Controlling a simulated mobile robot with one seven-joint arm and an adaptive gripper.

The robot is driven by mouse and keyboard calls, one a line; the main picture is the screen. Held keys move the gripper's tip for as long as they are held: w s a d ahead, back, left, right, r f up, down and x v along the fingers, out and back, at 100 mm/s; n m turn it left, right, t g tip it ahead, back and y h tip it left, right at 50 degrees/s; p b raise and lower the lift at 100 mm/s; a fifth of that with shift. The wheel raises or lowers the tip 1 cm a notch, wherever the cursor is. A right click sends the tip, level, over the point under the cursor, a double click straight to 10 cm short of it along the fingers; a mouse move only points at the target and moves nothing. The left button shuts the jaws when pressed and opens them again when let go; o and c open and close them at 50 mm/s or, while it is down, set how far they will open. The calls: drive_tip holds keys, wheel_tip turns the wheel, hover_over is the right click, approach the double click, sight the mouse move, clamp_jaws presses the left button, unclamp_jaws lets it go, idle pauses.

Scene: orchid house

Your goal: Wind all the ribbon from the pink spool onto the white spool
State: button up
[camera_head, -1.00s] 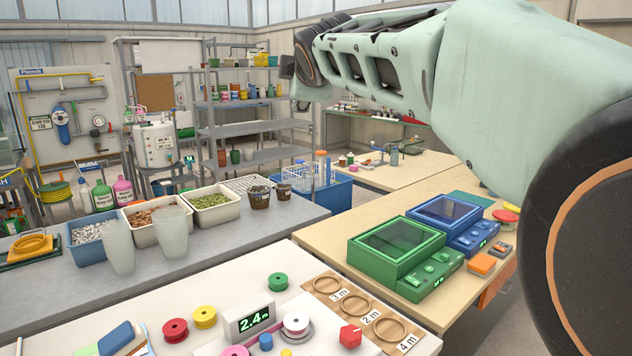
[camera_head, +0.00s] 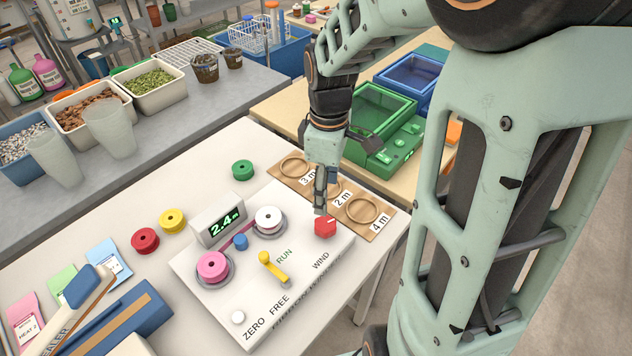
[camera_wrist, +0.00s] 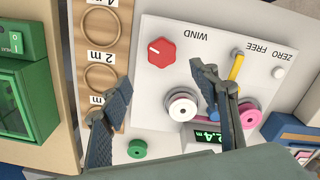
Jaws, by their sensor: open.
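The pink spool (camera_head: 212,267) sits on the left of the white winder panel (camera_head: 300,285), with ribbon running past a blue post (camera_head: 240,241) toward the white spool (camera_head: 268,220). The display (camera_head: 218,222) reads 2.4 m. A yellow lever (camera_head: 273,268) stands on the panel near the word RUN. A red knob (camera_head: 325,227) is beside WIND; it also shows in the wrist view (camera_wrist: 161,52). My gripper (camera_head: 320,205) is just above and behind the red knob. In the wrist view its fingers (camera_wrist: 160,88) are apart, with nothing between them.
Loose green (camera_head: 243,170), yellow (camera_head: 173,220) and red (camera_head: 145,240) spools lie left of the panel. A wooden board (camera_head: 280,170) with rings marked 2, 3 and 4 m is behind it. A blue sealer (camera_head: 120,315) stands front left.

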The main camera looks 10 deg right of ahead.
sight(326, 223)
drive_tip(key=f, duration=1.1)
drive_tip(key=shift+s, duration=0.2)
drive_tip(key=shift+c, duration=0.7)
drive_tip(key=c, duration=1)
